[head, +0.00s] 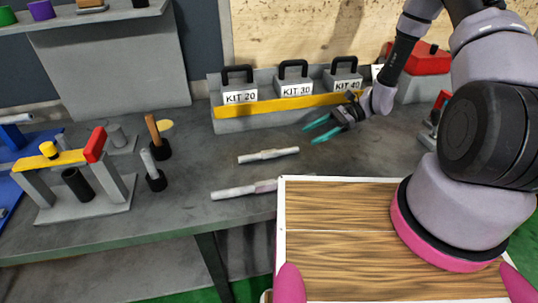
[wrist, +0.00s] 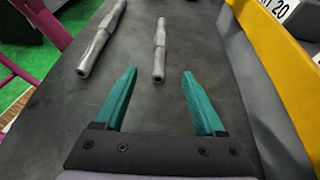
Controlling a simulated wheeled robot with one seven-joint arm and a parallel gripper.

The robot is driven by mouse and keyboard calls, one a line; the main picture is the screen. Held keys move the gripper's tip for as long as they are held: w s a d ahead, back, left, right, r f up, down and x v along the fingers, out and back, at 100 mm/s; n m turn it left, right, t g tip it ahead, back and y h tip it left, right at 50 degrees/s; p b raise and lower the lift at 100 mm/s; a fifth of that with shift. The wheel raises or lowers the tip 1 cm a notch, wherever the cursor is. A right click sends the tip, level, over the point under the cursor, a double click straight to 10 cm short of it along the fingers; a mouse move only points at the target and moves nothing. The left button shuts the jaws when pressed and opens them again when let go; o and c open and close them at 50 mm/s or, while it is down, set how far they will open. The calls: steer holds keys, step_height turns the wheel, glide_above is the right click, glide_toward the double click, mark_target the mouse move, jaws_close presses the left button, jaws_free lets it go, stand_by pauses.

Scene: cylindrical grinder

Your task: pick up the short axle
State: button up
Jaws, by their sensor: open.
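The short axle (head: 268,155) is a grey stepped rod lying on the dark grey bench. In the wrist view the short axle (wrist: 159,50) lies ahead of the fingertips, roughly in line with the gap between them. A longer axle (head: 243,190) lies nearer to me in the head view, its right part pinkish. It also shows to the left in the wrist view (wrist: 102,38). My gripper (head: 318,130) has teal fingers, is open and empty, and is right of and apart from the short axle. The fingers also show in the wrist view (wrist: 158,73).
A grey bin with a yellow front bar (head: 285,103) holds black-handled kit boxes behind the axles. A grey fixture with a yellow and red bar (head: 75,160) and upright tools in black holders (head: 156,180) stand left. The bench around the short axle is clear.

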mark_target(286, 149)
steer(key=shift+s+a+f, duration=0.1)
steer(key=shift+a+f, duration=0.15)
steer(key=shift+f, duration=0.1)
steer(key=x, duration=1)
steer(key=shift+a+f, duration=0.15)
steer(key=shift+a, duration=0.05)
jaws_close()
stand_by(0.9)
